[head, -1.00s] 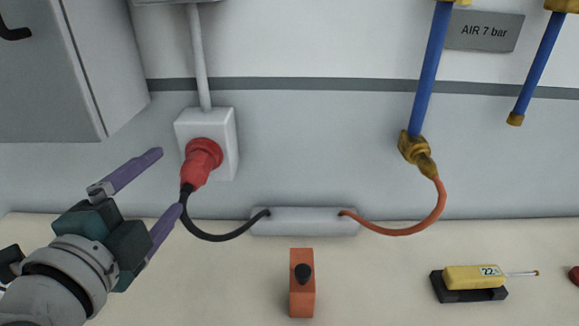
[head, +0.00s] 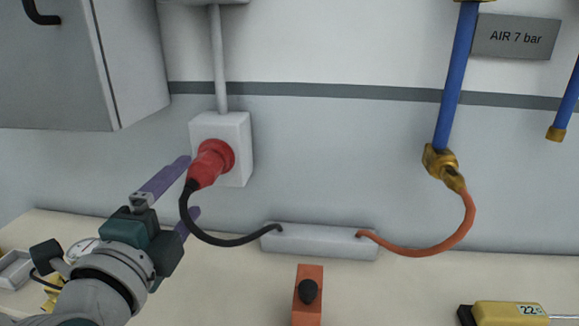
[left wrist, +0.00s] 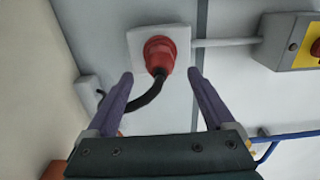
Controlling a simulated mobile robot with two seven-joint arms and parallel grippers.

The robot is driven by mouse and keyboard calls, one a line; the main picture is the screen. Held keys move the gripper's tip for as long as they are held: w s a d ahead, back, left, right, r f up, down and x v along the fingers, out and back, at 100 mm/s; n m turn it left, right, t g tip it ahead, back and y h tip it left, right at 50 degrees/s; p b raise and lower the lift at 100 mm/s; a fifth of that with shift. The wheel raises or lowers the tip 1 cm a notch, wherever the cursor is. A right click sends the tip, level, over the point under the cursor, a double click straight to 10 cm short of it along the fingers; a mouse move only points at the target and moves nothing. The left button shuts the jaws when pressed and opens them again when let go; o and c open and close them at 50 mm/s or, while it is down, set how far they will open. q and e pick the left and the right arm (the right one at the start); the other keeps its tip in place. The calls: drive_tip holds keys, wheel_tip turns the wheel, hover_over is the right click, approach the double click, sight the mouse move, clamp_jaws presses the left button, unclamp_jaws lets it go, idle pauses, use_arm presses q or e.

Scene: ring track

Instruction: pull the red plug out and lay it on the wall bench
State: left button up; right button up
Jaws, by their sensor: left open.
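The red plug (head: 210,162) sits in the white wall socket box (head: 237,140), with a black cable (head: 200,228) hanging from its lower end. It also shows in the left wrist view (left wrist: 159,55), ahead of the fingers and between their tips. My left gripper (head: 188,186) is open, with two purple fingers, just left of and below the plug in the head view. In the left wrist view the left gripper (left wrist: 162,74) holds nothing. The wall bench (head: 210,290) is the pale surface below. My right gripper is not in view.
The cable runs to a grey box (head: 320,241) at the back of the bench, with an orange hose (head: 440,245) on its other side. An orange block (head: 308,300) and a yellow meter (head: 508,313) stand on the bench. A grey cabinet (head: 60,70) hangs upper left.

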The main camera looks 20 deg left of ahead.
sight(193, 183)
use_arm(q)
drive_tip(key=shift+b+x, duration=1.05)
drive_tip(key=shift+x, duration=2.4)
drive_tip(key=shift+p, duration=0.35)
drive_tip(key=shift+c, duration=0.2)
clamp_jaws()
drive_tip(key=shift+p+v, duration=0.65)
drive_tip(key=shift+v, duration=0.2)
drive_tip(key=shift+p+v, duration=1.25)
drive_tip(key=shift+v, duration=0.95)
